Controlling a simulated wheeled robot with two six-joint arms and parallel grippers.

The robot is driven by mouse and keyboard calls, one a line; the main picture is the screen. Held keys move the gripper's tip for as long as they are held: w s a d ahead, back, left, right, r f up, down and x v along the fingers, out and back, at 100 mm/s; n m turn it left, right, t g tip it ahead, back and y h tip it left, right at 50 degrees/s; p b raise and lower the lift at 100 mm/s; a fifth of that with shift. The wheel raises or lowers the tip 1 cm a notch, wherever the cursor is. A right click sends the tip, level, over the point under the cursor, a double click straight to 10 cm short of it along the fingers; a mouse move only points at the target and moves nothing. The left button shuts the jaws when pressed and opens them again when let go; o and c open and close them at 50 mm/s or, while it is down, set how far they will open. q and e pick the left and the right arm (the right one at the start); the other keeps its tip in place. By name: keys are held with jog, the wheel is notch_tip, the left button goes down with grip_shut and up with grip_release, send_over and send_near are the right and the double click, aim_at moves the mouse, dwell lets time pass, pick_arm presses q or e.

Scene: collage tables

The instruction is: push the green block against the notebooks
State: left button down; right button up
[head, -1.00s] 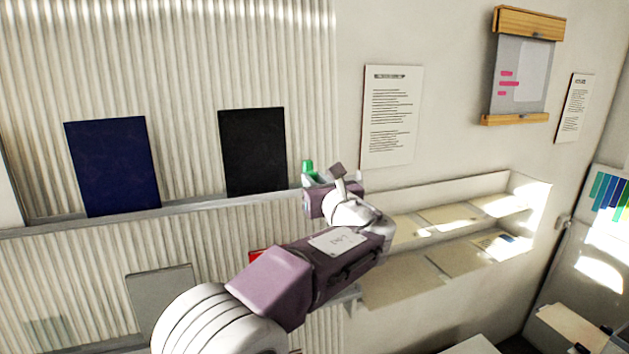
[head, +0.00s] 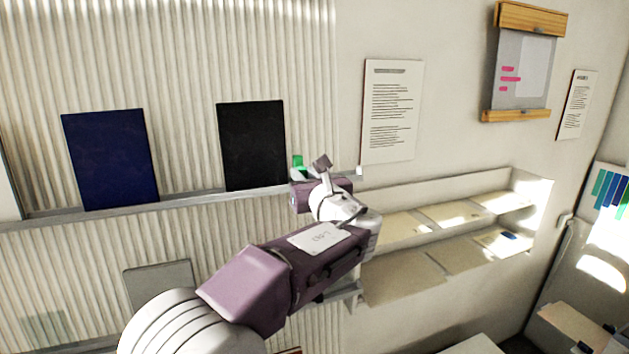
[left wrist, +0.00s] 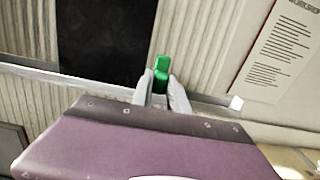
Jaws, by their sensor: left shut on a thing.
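The green block (head: 298,161) stands upright on the upper ledge, just right of the black notebook (head: 252,145). It also shows in the left wrist view (left wrist: 161,72). My left gripper (head: 300,173) is shut on the green block, with a finger on either side of its lower part. The blue notebook (head: 110,160) leans farther left on the same ledge. The block's base is hidden by my gripper. My right gripper is not in view.
The upper ledge (head: 190,198) is clear between the two notebooks and ends at a white cap (head: 359,172). A grey notebook (head: 160,285) stands on a lower ledge. Shelves with sheets (head: 430,225) are at right. A printed sheet (head: 392,110) hangs on the wall.

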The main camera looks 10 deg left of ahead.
pick_arm(q)
jog(key=shift+s+a, duration=0.15)
jog(key=shift+a, duration=0.15)
jog(key=c, duration=1.3)
grip_release()
jog(key=shift+s+a, duration=0.2)
jog(key=b+v, duration=0.3)
jog(key=v, duration=0.6)
jog(key=shift+b, duration=0.3)
